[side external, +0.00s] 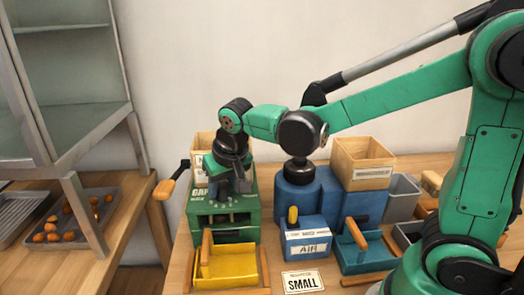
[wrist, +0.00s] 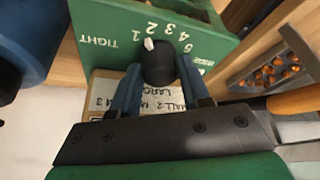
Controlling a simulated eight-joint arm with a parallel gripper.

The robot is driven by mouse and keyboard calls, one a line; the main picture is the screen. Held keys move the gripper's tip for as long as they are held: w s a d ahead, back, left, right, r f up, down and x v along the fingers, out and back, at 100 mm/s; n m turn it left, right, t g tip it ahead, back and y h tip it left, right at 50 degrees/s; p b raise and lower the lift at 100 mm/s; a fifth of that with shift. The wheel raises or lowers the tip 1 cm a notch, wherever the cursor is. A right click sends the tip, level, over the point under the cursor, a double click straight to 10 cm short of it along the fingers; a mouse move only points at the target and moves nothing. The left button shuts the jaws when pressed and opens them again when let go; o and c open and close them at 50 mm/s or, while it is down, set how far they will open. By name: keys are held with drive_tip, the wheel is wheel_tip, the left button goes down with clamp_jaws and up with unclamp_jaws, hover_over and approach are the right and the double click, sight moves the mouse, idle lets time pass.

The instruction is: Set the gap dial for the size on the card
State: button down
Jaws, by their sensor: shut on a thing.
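My gripper (wrist: 158,78) is shut on the black gap dial (wrist: 158,60), one finger on each side of the knob. In the side view my gripper (side external: 240,184) reaches down onto the top of the green machine (side external: 224,219). The dial's white pointer (wrist: 149,44) points close to the 1 on the green scale plate (wrist: 115,25), which carries several numbers and the word TIGHT. The size card (side external: 302,281) lies at the table's front and reads SMALL. A size chart (wrist: 150,97) behind the dial is partly hidden by my fingers; SMALL 2 is legible on it.
A yellow tray (side external: 228,271) sits before the green machine, whose crank handle (side external: 164,189) sticks out left. A blue AIR machine (side external: 308,236), a teal tray (side external: 364,259) and a wooden box (side external: 363,165) stand to the right.

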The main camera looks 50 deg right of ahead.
sight(223, 185)
drive_tip(key=shift+m+h, duration=0.5)
drive_tip(key=shift+m, duration=0.7)
drive_tip(key=shift+g, duration=0.3)
drive_tip(key=c, duration=0.7)
unclamp_jaws()
drive_tip(key=shift+v, duration=2.85)
